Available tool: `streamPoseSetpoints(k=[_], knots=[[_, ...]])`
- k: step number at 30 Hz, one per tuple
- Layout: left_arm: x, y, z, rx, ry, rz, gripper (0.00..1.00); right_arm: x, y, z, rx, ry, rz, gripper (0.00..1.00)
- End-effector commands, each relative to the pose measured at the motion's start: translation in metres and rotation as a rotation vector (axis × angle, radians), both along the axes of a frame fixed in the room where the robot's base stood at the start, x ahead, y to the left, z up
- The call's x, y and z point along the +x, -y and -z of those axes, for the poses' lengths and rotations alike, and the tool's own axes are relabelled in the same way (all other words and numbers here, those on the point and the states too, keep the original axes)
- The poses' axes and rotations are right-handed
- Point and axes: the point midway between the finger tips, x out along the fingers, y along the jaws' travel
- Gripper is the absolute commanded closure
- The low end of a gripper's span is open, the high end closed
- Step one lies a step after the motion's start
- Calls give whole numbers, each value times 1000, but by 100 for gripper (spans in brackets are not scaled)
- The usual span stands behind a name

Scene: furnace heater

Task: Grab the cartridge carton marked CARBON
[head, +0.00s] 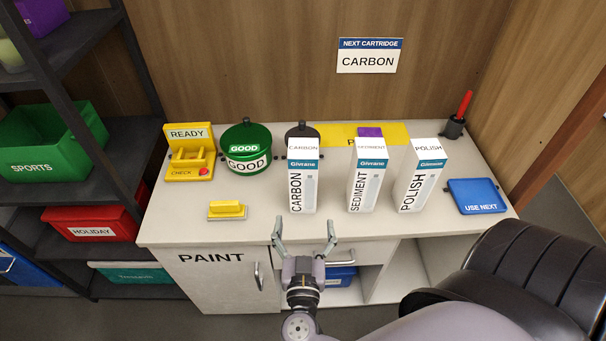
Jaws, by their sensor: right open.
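The CARBON carton (303,178) is a tall white box with a blue Givrane band, standing upright on the white counter (260,224). It is the left one of three similar cartons. The SEDIMENT carton (366,177) and the POLISH carton (420,178) stand upright to its right. My right gripper (304,228) is open and empty at the counter's front edge, in front of the CARBON carton and apart from it. Its two fingers point toward the carton. My left gripper is not in view.
A sign (369,56) on the wall reads NEXT CARTRIDGE CARBON. A yellow block (227,210), a green GOOD pot (246,144) and a yellow READY stand (189,153) are on the left. A blue USE NEXT tray (476,196) lies at right. A dark round object (301,130) is behind CARBON.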

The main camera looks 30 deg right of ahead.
Motion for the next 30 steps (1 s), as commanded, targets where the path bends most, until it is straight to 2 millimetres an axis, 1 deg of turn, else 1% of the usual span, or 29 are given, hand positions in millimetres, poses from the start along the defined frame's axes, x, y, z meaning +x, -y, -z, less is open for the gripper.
streamPoseSetpoints(k=[1,4,9,12,15,21,26,30], knots=[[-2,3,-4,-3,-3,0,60,10,6,-4,-4,4,-1,17],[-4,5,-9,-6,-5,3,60,28,19,-5,-5,5,-2,17],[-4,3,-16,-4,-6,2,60,59,40,-4,-6,5,-4,17],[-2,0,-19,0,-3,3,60,74,50,-3,-5,3,-3,17],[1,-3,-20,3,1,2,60,83,57,-1,-3,1,-4,17],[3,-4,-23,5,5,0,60,94,64,-2,-4,2,-4,17],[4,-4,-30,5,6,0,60,116,74,-7,-5,4,-5,17],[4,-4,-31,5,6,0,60,130,84,-5,-4,2,-4,17]])
